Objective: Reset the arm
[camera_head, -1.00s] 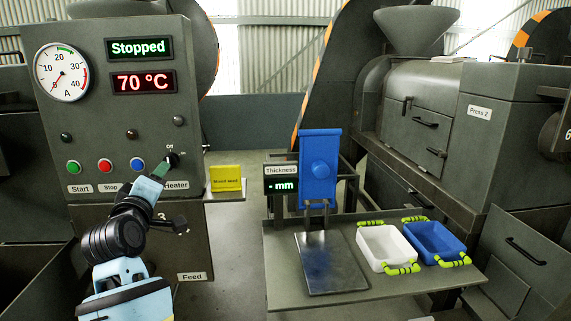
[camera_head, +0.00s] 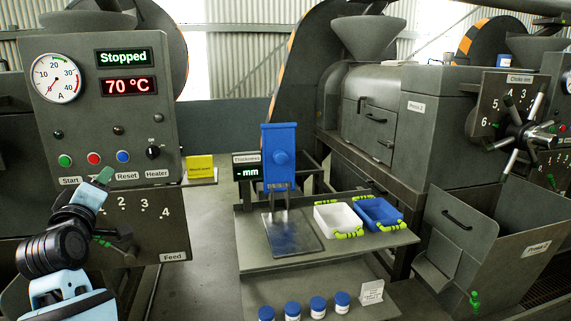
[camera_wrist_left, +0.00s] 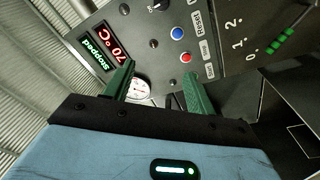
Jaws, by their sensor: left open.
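My left gripper (camera_head: 103,177) is in front of the control panel (camera_head: 134,125), below the row of buttons, apart from the panel as far as I can tell. In the left wrist view its green fingers (camera_wrist_left: 157,84) are spread with nothing between them. The panel carries a dial gauge (camera_head: 56,78), a "Stopped" display (camera_head: 124,56) and a "70 °C" display (camera_head: 129,86). Below are green, red and blue buttons and the heater knob (camera_head: 153,152). The blue button also shows in the left wrist view (camera_wrist_left: 177,33). My right gripper is not in view.
A yellow block (camera_head: 200,167) sits on a small shelf right of the panel. A blue thickness gauge (camera_head: 280,157), a white tray (camera_head: 338,218) and a blue tray (camera_head: 378,212) stand on the table (camera_head: 262,259). Several blue-capped jars (camera_head: 318,307) are on a lower shelf.

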